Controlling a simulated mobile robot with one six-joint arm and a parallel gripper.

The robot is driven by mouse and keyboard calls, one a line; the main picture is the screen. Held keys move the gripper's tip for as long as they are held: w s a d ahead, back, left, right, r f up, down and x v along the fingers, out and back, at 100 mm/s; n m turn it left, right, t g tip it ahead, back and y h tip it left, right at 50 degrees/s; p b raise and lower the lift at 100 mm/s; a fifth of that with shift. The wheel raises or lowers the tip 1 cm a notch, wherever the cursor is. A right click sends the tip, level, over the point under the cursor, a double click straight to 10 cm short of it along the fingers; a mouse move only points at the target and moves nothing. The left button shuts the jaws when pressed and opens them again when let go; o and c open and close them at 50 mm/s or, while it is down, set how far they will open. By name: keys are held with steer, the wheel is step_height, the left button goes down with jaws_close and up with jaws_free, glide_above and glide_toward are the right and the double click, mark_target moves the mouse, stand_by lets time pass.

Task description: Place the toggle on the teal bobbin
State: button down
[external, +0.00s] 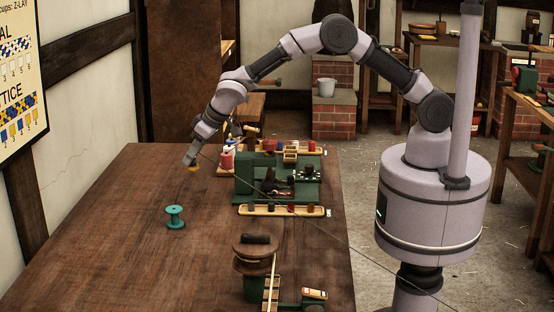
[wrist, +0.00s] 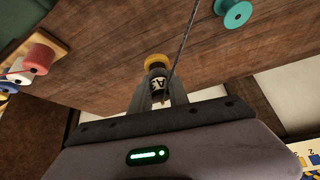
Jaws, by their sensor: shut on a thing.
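The teal bobbin (external: 175,218) stands upright on the wooden table, left of the green machine. It also shows at the top right of the wrist view (wrist: 236,14). My gripper (external: 191,157) is above the table, behind and higher than the bobbin, apart from it. It is shut on the toggle (wrist: 157,62), a small piece with a yellow end and a dark body marked "A3". The yellow end points down in the external view (external: 193,169). The gripper fingers hide part of the toggle's sides.
A thin dark cord (external: 338,236) runs from near my gripper across the table to the lower right; it passes beside the toggle in the wrist view (wrist: 184,47). The green machine (external: 250,178) and a wooden peg rack (external: 270,210) stand to the right. Table around the bobbin is clear.

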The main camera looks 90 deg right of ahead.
steer(key=s+a+n+y+b, duration=0.25)
steer(key=s+a+n, duration=0.25)
steer(key=s+a, duration=0.7)
steer(key=b, duration=0.1)
glide_above(174, 209)
steer(key=shift+d+f+y, duration=0.1)
steer(key=shift+f+y, duration=0.15)
steer(key=shift+f, duration=0.35)
step_height(174, 209, down, 4)
steer(key=b, duration=0.2)
steer(key=shift+w+b, duration=0.1)
steer(key=shift+b, duration=0.3)
steer(key=shift+r, duration=0.3)
steer(key=shift+f, duration=0.15)
steer(key=c, duration=1.3)
jaws_free()
steer(key=shift+o, duration=0.2)
